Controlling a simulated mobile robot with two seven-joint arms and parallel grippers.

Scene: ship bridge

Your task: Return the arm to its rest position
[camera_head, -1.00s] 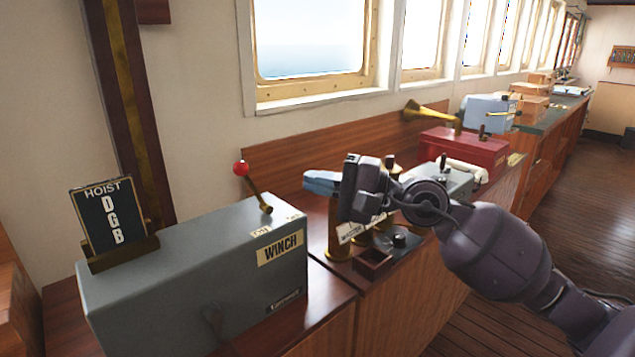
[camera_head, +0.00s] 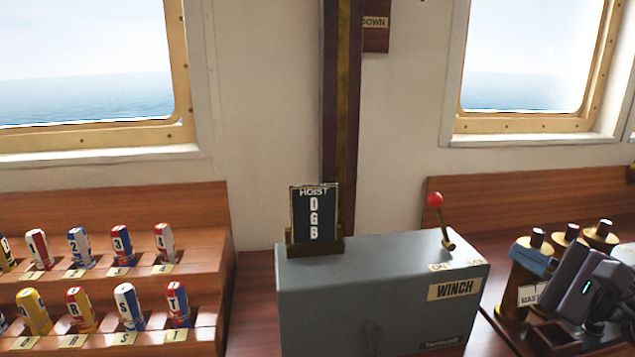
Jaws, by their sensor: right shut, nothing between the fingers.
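My right gripper (camera_head: 530,259) is at the right edge of the picture, with blue-grey fingertips that point left. Its fingers are shut with nothing between them. It is in front of the brass-topped posts (camera_head: 568,236) and beside the right end of the grey winch box (camera_head: 380,296). I cannot tell whether it touches the posts. The rest of my right arm is cut off by the picture's edge. My left gripper is not in view.
The winch box has a lever with a red knob (camera_head: 435,200) and a hoist sign (camera_head: 315,219) reading D G B. A wooden rack (camera_head: 205,290) of several labelled flag rolls stands at left. A dark vertical post (camera_head: 342,110) rises behind the box.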

